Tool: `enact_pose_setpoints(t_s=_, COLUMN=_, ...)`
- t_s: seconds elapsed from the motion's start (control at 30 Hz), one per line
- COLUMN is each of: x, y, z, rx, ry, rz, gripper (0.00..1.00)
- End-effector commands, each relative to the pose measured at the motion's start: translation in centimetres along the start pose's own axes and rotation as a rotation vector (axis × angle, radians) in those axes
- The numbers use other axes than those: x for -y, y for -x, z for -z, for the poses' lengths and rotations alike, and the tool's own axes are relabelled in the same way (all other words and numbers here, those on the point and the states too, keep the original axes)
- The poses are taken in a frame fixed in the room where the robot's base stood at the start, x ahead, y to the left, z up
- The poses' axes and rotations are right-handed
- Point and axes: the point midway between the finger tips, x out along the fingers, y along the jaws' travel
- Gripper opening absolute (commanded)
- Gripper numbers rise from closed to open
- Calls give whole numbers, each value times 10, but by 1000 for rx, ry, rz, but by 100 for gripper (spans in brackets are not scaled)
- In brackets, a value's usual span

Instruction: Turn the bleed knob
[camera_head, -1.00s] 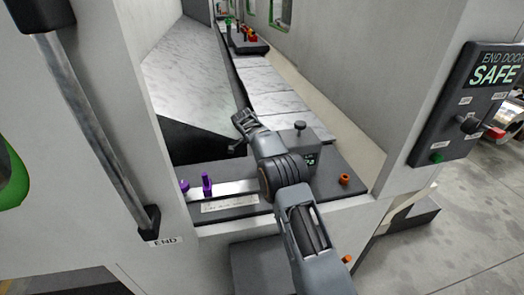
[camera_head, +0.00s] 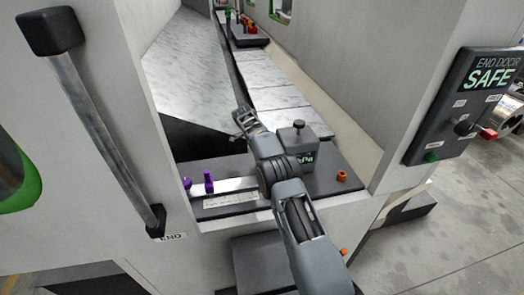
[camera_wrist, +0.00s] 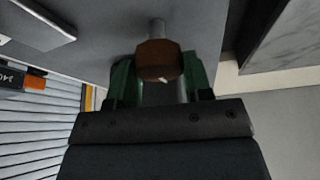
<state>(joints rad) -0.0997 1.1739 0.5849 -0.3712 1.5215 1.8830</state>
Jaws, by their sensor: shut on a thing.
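In the wrist view a brown six-sided knob (camera_wrist: 158,58) on a grey stem sits between the green fingers of my gripper (camera_wrist: 158,76). The fingers are shut on its sides. A small pale mark shows at the knob's lower edge. I see no label that names it as the bleed knob. In the head view my gripper (camera_head: 241,116) reaches inside the machine opening, left of the grey box (camera_head: 298,143) with a black top knob. The held knob cannot be made out there.
An orange knob (camera_head: 342,176) stands on the dark plate right of my arm. Purple pegs (camera_head: 208,182) stand at its left. A long door handle (camera_head: 105,130) and a control panel (camera_head: 462,105) flank the opening.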

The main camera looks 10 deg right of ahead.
Motion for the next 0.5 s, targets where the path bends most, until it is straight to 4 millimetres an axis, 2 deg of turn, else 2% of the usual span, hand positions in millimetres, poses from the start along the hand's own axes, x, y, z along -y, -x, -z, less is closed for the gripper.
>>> enact_pose_setpoints(t_s=0.13, x=0, y=-1, z=0, rx=0, ry=0, rz=-3, gripper=22)
enact_pose_setpoints(t_s=0.17, x=0, y=-1, z=0, rx=0, ry=0, rz=-3, gripper=47)
enact_pose_setpoints(t_s=0.4, x=0, y=0, z=0, rx=0, ry=1, rz=-1, gripper=70)
enact_pose_setpoints(t_s=0.5, x=0, y=0, z=0, rx=0, ry=0, rz=-1, gripper=71)
